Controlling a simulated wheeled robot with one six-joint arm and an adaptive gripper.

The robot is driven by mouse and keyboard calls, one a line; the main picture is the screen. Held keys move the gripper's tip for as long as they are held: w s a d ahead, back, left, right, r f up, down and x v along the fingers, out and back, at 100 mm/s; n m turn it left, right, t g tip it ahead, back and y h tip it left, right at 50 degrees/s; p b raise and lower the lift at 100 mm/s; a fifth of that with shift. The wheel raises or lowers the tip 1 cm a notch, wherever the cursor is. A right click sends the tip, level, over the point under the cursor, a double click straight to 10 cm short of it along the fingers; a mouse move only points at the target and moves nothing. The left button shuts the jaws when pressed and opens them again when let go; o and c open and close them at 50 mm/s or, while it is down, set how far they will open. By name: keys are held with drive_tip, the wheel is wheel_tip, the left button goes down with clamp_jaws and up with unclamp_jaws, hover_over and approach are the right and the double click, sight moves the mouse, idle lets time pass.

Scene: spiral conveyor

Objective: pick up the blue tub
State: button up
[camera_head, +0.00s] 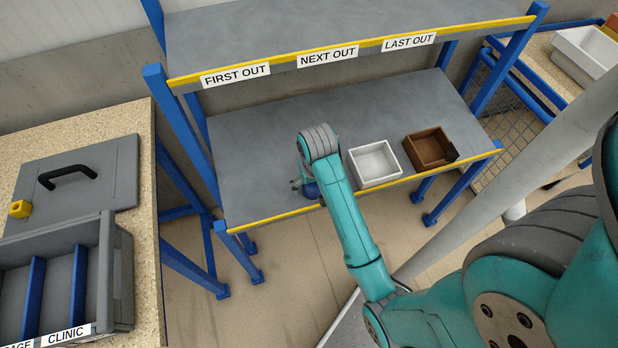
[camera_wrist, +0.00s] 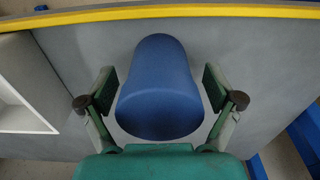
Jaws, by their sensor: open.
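The blue tub (camera_wrist: 160,90) stands on the lower grey shelf, close to its yellow front edge. In the wrist view it is centred between the two fingers of my gripper (camera_wrist: 160,102), which is open with a gap on each side of the tub. In the head view only a small part of the blue tub (camera_head: 311,190) shows, mostly hidden behind my arm. My gripper (camera_head: 300,185) is also partly hidden there by my wrist.
A white bin (camera_head: 374,163) and a brown box (camera_head: 430,147) stand right of the tub on the lower shelf (camera_head: 250,150). The upper shelf (camera_head: 330,28) overhangs behind, labelled FIRST OUT, NEXT OUT and LAST OUT. A bench with a grey divided tray (camera_head: 120,270) is at left.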

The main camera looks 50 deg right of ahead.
drive_tip(key=c, duration=1.4)
drive_tip(key=shift+o, duration=0.2)
drive_tip(key=shift+r, duration=0.1)
